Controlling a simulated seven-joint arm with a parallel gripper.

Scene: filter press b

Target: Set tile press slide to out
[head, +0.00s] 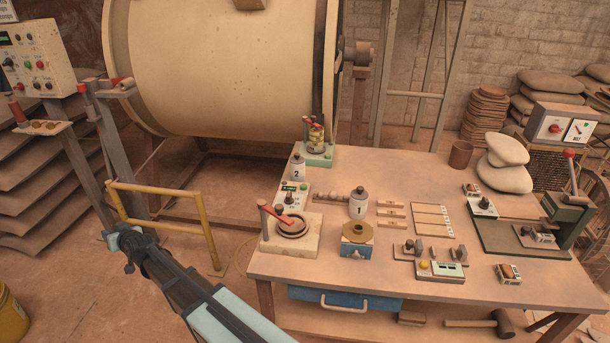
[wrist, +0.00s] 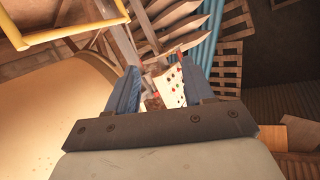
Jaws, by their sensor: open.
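The green tile press (head: 578,218) stands at the right end of the table, with a red-knobbed lever at its top. A small block with a dark part (head: 536,236) sits on its green base plate (head: 500,243); I cannot tell surely whether this is the slide or how far out it stands. My gripper (head: 118,243) is far to the left of the table, near a yellow rail. In the wrist view my gripper (wrist: 160,88) has its two blue fingers apart, with nothing held between them. The press is not visible in the wrist view.
The worktable (head: 390,165) holds jars, a round stand with a red handle (head: 290,225), small blocks and a scale. A big drum (head: 220,65) stands behind. A yellow rail (head: 160,190) and a control panel (head: 38,58) are near my gripper. Stacked sacks (head: 505,165) lie near the press.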

